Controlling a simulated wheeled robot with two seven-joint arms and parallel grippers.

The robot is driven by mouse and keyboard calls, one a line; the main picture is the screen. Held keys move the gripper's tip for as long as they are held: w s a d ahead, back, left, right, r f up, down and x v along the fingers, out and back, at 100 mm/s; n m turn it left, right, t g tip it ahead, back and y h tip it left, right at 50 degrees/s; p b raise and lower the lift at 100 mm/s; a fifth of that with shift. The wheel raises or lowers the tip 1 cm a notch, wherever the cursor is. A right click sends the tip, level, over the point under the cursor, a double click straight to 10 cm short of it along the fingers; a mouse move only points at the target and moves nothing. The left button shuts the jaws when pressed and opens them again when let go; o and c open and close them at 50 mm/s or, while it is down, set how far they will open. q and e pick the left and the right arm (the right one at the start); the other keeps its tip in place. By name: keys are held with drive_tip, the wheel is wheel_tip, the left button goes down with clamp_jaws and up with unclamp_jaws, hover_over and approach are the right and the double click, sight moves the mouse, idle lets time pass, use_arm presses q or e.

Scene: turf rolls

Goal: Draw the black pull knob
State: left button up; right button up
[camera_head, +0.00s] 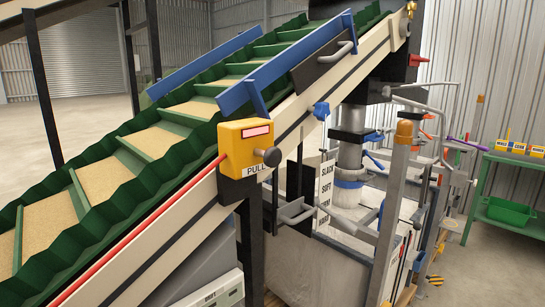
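The black pull knob (271,156) sticks out to the right from a yellow box (245,146) on the near side rail of the sloping conveyor. The box has a red-and-white window on top and the word PULL on a label under it. A red rod or cord (140,232) runs from the box's left side down along the rail. The knob stands clear, with nothing touching it. Neither of my grippers shows in this view.
The green conveyor belt (113,175) rises to the upper right with blue guards (210,62) above it. Right of the knob stand a SLACK/SOFT scale board (326,185), a grey post with an orange cap (404,130) and metal bars. A green bench (515,161) stands far right.

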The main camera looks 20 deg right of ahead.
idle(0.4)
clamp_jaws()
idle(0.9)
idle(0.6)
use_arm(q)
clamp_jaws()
